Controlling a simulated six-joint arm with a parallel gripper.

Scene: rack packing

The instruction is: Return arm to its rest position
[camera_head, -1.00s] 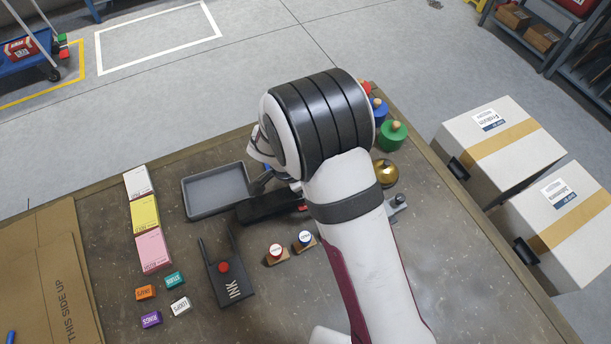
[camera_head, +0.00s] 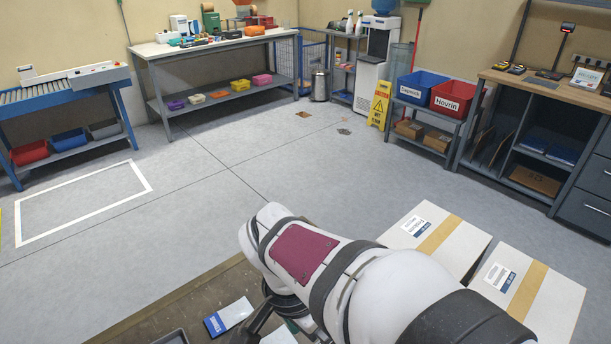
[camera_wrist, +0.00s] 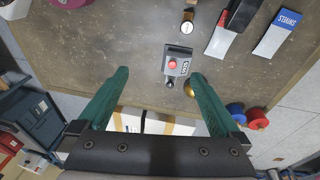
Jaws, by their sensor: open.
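My gripper (camera_wrist: 160,75) is open in the wrist view, its two green fingers wide apart with nothing between their tips that they hold. It hangs above the brown table (camera_wrist: 130,35), clear of the things on it. In the head view my arm rises from the lower right and bends down at left of centre, over the table's far edge (camera_head: 190,300).
The wrist view shows a grey device with a red button (camera_wrist: 172,64), a small stamp (camera_wrist: 187,26) and coloured pegs (camera_wrist: 256,118) on the table. Two white cartons (camera_head: 437,238) (camera_head: 530,290) stand beyond the table at right. The floor (camera_head: 190,215) behind is mostly clear.

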